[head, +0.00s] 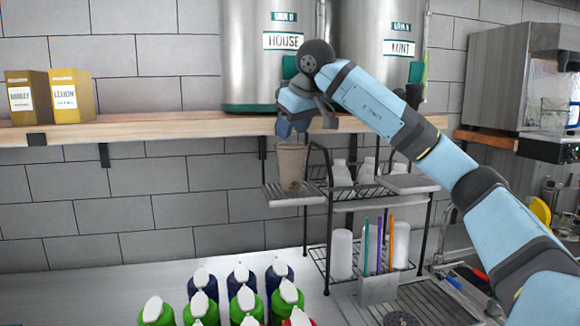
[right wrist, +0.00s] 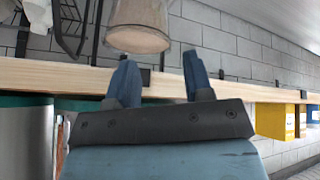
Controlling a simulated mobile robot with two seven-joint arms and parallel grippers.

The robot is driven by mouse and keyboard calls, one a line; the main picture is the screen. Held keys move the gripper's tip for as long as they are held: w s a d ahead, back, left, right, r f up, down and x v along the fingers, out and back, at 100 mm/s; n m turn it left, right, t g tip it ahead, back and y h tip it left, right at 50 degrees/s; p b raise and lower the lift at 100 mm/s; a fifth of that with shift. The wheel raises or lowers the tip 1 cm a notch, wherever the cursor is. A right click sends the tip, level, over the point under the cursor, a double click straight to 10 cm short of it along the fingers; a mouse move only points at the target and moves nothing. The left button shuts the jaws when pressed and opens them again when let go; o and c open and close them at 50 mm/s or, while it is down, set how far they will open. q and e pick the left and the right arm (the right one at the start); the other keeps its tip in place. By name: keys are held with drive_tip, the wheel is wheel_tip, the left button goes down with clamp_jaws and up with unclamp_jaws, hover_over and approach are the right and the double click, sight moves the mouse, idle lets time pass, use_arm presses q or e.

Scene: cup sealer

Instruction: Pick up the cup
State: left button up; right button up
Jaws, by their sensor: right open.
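The cup (head: 291,167) is a tall, brownish see-through one. It stands upright on the left tray of a black wire rack (head: 293,196). My right gripper (head: 290,128) is open just above the cup, at the height of the wooden shelf, and points down. In the right wrist view the cup (right wrist: 138,28) appears at the top, beyond the two open blue fingertips (right wrist: 155,75). Nothing is between the fingers there. My left gripper does not show.
A wooden shelf (head: 150,130) close behind the gripper holds HOUSE (head: 268,70) and MINT dispensers and two yellow boxes (head: 72,95). Several capped bottles (head: 243,282) stand below on the counter. White bottles and a straw holder (head: 378,288) are right of the cup.

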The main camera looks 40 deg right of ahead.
sight(278, 163)
drive_tip(key=p+x, duration=0.1)
drive_tip(key=x, duration=0.7)
drive_tip(key=shift+w+a, duration=0.1)
drive_tip(key=shift+w, duration=0.15)
drive_tip(key=shift+s, duration=0.1)
clamp_jaws()
